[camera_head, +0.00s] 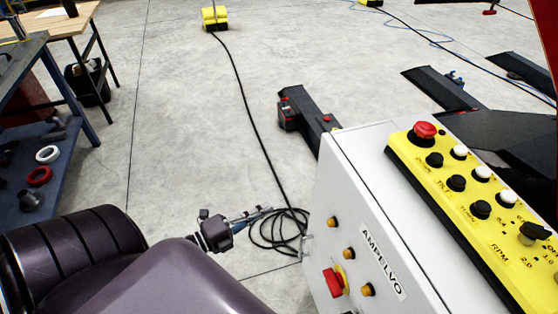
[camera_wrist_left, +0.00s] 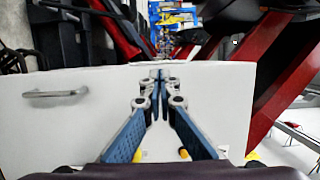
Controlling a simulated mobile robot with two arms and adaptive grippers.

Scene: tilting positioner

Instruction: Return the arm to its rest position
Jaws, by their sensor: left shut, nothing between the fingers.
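My left gripper (camera_head: 262,212) is in the head view, left of the white control cabinet (camera_head: 335,215) and above the floor near a coiled black cable (camera_head: 283,238). In the left wrist view, the blue-padded fingers of the gripper (camera_wrist_left: 158,78) meet at their tips with nothing between them. A white box face with a metal handle (camera_wrist_left: 55,93) is behind the fingers there. In the head view the gripper looks apart from the cabinet's side, but I cannot tell the exact gap. My right gripper is in neither view.
A yellow button panel (camera_head: 470,190) with a red stop button (camera_head: 425,130) tops the cabinet. A blue shelf bench (camera_head: 70,150) stands at the left. Dark machine legs (camera_head: 310,112) lie beyond the cabinet. Open concrete floor (camera_head: 180,120) lies between bench and cabinet.

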